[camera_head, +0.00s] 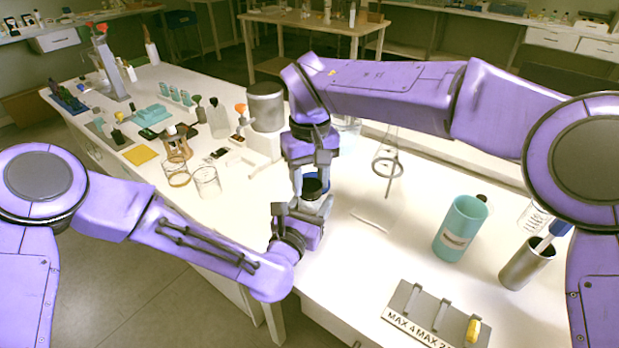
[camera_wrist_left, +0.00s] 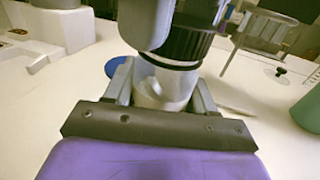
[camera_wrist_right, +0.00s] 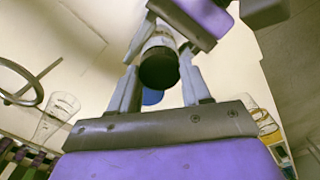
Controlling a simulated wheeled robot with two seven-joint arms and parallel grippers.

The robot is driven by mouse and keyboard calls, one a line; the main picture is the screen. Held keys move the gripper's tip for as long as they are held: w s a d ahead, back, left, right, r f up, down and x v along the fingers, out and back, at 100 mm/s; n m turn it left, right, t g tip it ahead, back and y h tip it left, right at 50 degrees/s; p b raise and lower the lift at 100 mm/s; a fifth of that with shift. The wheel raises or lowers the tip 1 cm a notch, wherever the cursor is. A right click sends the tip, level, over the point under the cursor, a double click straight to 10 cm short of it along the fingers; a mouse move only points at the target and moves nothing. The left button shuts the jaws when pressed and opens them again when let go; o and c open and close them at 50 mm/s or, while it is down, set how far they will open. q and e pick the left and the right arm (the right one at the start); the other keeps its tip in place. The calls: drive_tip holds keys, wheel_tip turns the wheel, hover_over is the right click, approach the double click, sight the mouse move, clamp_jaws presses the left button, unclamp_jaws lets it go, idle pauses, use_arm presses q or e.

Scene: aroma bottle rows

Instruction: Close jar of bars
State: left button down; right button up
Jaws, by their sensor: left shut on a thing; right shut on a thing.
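The jar (camera_wrist_left: 162,90), pale and see-through, stands between the fingers of my left gripper (camera_wrist_left: 160,95), which is shut on it. A black ribbed lid (camera_wrist_left: 188,45) is at the jar's mouth, between the fingers of my right gripper (camera_wrist_right: 160,78), which is shut on it. The lid also shows in the head view (camera_head: 313,187), with my right gripper above and my left gripper (camera_head: 308,207) below. Lid and jar look lined up and very close; I cannot tell whether the lid is seated.
A blue disc (camera_wrist_right: 153,97) lies behind the jar. A teal cylinder (camera_head: 461,228), a metal cup (camera_head: 527,264) and a grey rack (camera_head: 432,310) with a yellow piece (camera_head: 474,331) are at right. Glassware, including a beaker (camera_head: 206,181), stands at left.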

drive_tip(key=o, duration=1)
drive_tip(key=shift+r, duration=2.3)
